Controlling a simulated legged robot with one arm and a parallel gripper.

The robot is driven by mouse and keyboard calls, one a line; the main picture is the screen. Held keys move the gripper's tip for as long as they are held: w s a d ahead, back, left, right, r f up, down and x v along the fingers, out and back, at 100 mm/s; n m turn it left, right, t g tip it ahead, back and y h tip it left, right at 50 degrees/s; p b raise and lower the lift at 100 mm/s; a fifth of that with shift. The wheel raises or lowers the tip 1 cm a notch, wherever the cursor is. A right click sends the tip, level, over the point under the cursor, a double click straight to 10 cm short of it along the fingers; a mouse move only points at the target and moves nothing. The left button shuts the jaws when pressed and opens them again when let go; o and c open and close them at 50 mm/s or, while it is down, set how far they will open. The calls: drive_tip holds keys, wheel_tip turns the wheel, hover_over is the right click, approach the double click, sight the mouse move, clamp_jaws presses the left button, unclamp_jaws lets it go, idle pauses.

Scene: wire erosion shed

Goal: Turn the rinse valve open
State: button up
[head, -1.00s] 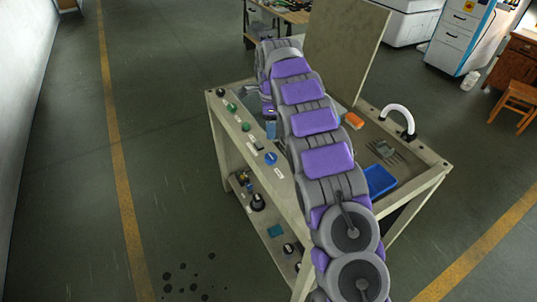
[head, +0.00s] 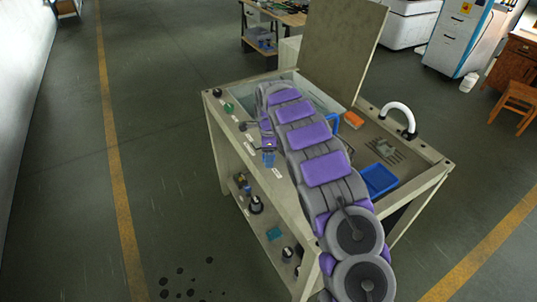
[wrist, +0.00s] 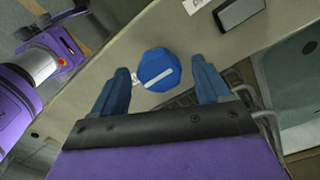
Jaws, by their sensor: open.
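The rinse valve appears to be the blue faceted knob (wrist: 158,70) with a white line across its face, on the beige front ledge in the wrist view. The line is slanted. My gripper (wrist: 162,88) is open, with one blue finger on each side of the knob. Gaps show between the knob and both fingers. In the head view my gripper (head: 268,157) is over the front ledge of the wash bench (head: 290,205). There I cannot tell the knob from the blue fingers.
A dark rectangular display (wrist: 240,12) sits on the ledge beside the knob. A green knob (head: 229,107) and a black knob (head: 218,92) are farther along it. The bench holds a blue tray (head: 380,180), an orange block (head: 354,119) and a curved white spout (head: 397,107). An upright panel (head: 342,45) stands behind.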

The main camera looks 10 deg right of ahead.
drive_tip(key=shift+r, duration=0.1)
drive_tip(key=c, duration=1)
drive_tip(key=shift+c, duration=0.2)
drive_tip(key=shift+r+n+p, duration=0.1)
drive_tip(key=shift+n+p, duration=0.3)
drive_tip(key=shift+p, duration=0.2)
drive_tip(key=n+p, duration=0.3)
drive_tip(key=shift+r, duration=0.15)
drive_tip(key=n+p, duration=0.3)
drive_tip(key=n, duration=0.1)
drive_tip(key=shift+w+n, duration=0.1)
drive_tip(key=shift+n, duration=0.2)
drive_tip(key=n+p, duration=0.3)
drive_tip(key=n, duration=0.2)
drive_tip(key=n+p, duration=0.2)
drive_tip(key=n, duration=0.2)
drive_tip(key=shift+w, duration=0.1)
drive_tip(key=shift+n, duration=0.4)
